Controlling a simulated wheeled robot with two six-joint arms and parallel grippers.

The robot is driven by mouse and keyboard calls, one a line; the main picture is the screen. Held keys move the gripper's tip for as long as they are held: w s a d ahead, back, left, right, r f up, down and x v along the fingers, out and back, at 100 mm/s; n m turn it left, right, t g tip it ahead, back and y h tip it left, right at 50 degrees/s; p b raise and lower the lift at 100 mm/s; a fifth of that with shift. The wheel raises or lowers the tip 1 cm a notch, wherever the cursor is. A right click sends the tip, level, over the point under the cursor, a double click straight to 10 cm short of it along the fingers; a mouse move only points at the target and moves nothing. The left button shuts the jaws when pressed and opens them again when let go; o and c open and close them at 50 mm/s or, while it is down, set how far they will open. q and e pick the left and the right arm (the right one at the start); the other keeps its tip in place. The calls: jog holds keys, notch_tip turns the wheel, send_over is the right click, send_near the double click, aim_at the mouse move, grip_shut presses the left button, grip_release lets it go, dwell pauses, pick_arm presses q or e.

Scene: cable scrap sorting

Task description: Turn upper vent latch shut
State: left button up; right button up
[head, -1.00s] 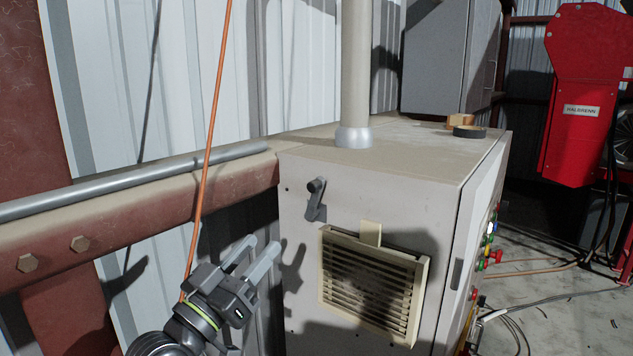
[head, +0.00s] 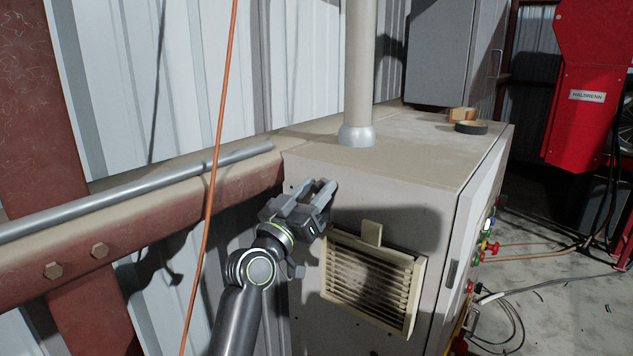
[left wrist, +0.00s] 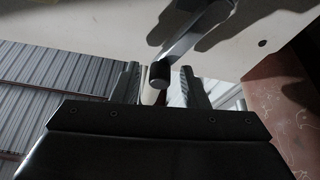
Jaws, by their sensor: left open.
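My left gripper (head: 312,190) is open at the upper left of the front of the grey cabinet (head: 400,215), where it hides a grey lever latch in the head view. In the left wrist view the latch (left wrist: 190,38) is a grey arm ending in a black knob (left wrist: 160,74). The knob appears between the two open fingers; I cannot tell whether they touch it. The beige louvred vent (head: 372,280) is on the cabinet front, below and right of the gripper. A beige tab (head: 371,233) stands at its top edge. My right gripper is not in view.
An orange cable (head: 217,150) hangs left of my left arm. A grey pipe (head: 130,192) runs along a rusty beam (head: 130,230) at left. A pole (head: 358,80) and tape rolls (head: 470,127) are on the cabinet top. A red machine (head: 590,100) stands at right.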

pick_arm(q)
jog(key=shift+w+d+r, duration=0.15)
jog(key=shift+w, duration=0.1)
grip_shut()
dwell(0.7)
jog(key=shift+b, duration=0.35)
